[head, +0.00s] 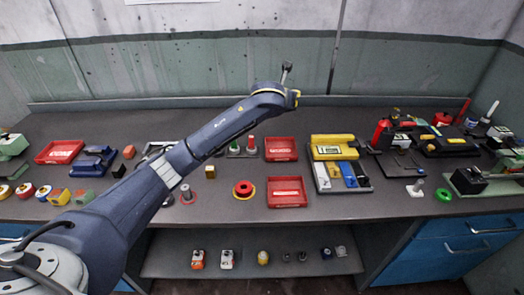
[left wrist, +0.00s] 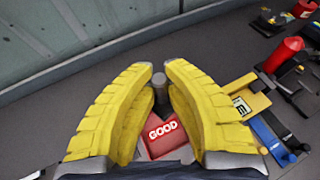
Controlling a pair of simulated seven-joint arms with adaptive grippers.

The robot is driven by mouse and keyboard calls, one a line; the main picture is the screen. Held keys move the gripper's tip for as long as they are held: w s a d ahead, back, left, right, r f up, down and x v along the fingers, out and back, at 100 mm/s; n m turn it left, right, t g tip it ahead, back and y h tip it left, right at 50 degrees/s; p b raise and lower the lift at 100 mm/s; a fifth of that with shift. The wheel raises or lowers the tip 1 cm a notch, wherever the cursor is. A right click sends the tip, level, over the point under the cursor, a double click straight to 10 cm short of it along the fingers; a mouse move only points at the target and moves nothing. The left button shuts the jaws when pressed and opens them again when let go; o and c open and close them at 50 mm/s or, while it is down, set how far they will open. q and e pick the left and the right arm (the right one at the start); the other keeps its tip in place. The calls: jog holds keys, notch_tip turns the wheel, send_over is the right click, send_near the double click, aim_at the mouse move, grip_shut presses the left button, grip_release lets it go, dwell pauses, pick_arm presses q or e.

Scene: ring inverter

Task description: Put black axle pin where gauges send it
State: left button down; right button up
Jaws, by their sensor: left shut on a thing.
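My left gripper (head: 295,98) is high over the bench, beyond the upper red tray (head: 281,148) in the head view. In the left wrist view its yellow fingers (left wrist: 158,85) are shut on the black axle pin (left wrist: 160,92), a short dark cylinder with a greyer end. A red tray marked GOOD (left wrist: 163,136) shows below and beyond the pin, which is held above the bench. Another red tray (head: 287,192) lies nearer the front. A stand with red-topped pieces (head: 243,147) is left of the upper tray; whether it is a gauge is unclear. My right gripper is not in view.
A yellow block with blue and white bars (head: 340,165) stands right of the trays. A third red tray (head: 58,152) is far left. Red bottles and tools crowd the right side.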

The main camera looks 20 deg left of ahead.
pick_arm(q)
jog(key=shift+a, duration=0.4)
jog(key=shift+s+a+f, duration=0.1)
jog(key=shift+a+f, duration=0.15)
jog(key=shift+f, duration=0.05)
notch_tip(320, 180, down, 19)
jog(key=shift+a+f, duration=0.1)
jog(key=shift+f, duration=0.05)
jog(key=shift+f, duration=0.15)
jog(key=c, duration=1.4)
grip_release()
jog(key=v, duration=1.2)
